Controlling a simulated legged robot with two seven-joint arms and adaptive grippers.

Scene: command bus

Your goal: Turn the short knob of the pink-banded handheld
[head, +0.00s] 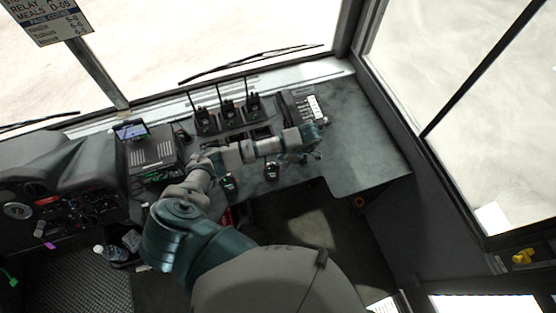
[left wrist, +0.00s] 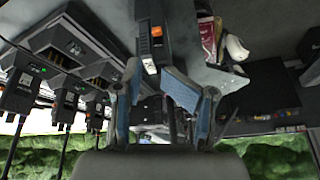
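Three black handhelds with antennas stand in a row at the back of the dash (head: 228,112); they also show at the left of the left wrist view (left wrist: 68,95). Two more small dark handhelds sit near the front edge, one at left (head: 229,184) and one at right (head: 271,171). I cannot make out a pink band or a short knob on any. In the left wrist view, a dark handheld with an orange patch (left wrist: 153,38) lies just beyond my left gripper (left wrist: 149,72), whose fingers are apart. The left gripper (head: 311,156) is partly hidden by its wrist. My right gripper is not in view.
A box-shaped radio unit (head: 152,152) with a small screen stands left of the handhelds. A dark device with pale keys (head: 303,106) stands behind my left wrist. The dash to the right (head: 365,150) is clear. The windscreen's lower frame bounds the back.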

